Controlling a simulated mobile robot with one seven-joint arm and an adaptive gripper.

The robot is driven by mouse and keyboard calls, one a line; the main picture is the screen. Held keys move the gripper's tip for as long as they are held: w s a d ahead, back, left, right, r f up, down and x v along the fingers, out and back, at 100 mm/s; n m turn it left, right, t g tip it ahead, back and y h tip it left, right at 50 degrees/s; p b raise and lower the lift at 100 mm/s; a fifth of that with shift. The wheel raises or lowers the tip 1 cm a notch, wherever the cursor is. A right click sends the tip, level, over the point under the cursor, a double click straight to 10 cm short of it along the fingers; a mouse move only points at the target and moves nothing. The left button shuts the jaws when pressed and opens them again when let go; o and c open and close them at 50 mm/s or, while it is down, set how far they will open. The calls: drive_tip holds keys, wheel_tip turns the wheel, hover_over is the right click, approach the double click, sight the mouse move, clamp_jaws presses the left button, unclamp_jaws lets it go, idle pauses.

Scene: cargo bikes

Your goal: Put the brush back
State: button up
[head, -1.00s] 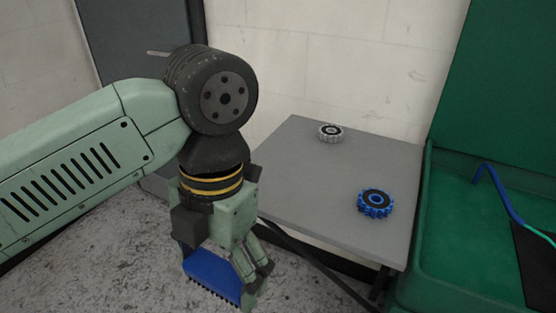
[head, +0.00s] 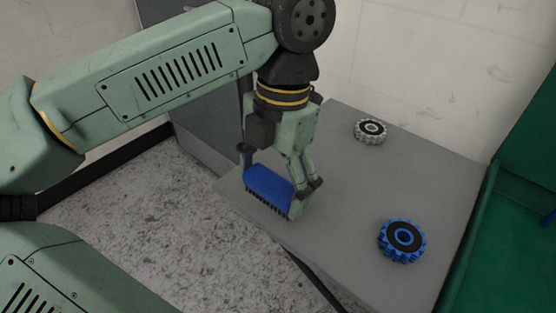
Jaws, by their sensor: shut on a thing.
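The blue brush (head: 269,187) has a blue back and dark bristles pointing down. My gripper (head: 273,190) is shut on it, one finger at each end. The brush is in front of the grey table (head: 335,230) in the picture, over its near left edge. I cannot tell whether the bristles touch the tabletop.
A blue toothed wheel (head: 402,241) lies near the table's right side. A white toothed wheel (head: 370,131) lies near the back. A green bin (head: 515,215) stands at the right. The middle of the tabletop is clear. A pale wall (head: 430,80) stands behind.

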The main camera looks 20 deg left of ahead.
hover_over(276, 161)
drive_tip(key=s+d, duration=0.2)
drive_tip(key=s, duration=0.3)
drive_tip(key=shift+w+f+p, duration=0.15)
drive_tip(key=shift+f+p, duration=0.2)
drive_tip(key=shift+p, duration=0.05)
drive_tip(key=shift+w+a+f+b, duration=0.1)
drive_tip(key=shift+w+f+b, duration=0.1)
drive_tip(key=shift+f+b, duration=0.55)
drive_tip(key=shift+w+a+f+b, duration=0.1)
drive_tip(key=shift+w+f+b, duration=0.15)
drive_tip(key=shift+f, duration=0.85)
drive_tip(key=shift+f, duration=0.2)
drive_tip(key=o, duration=1)
drive_tip(key=shift+o, duration=0.2)
drive_tip(key=shift+r, duration=0.15)
wheel_tip(276, 161, up, 12)
drive_tip(key=w+p, duration=0.1)
drive_tip(key=p, duration=0.7)
drive_tip(key=shift+w+d, duration=0.3)
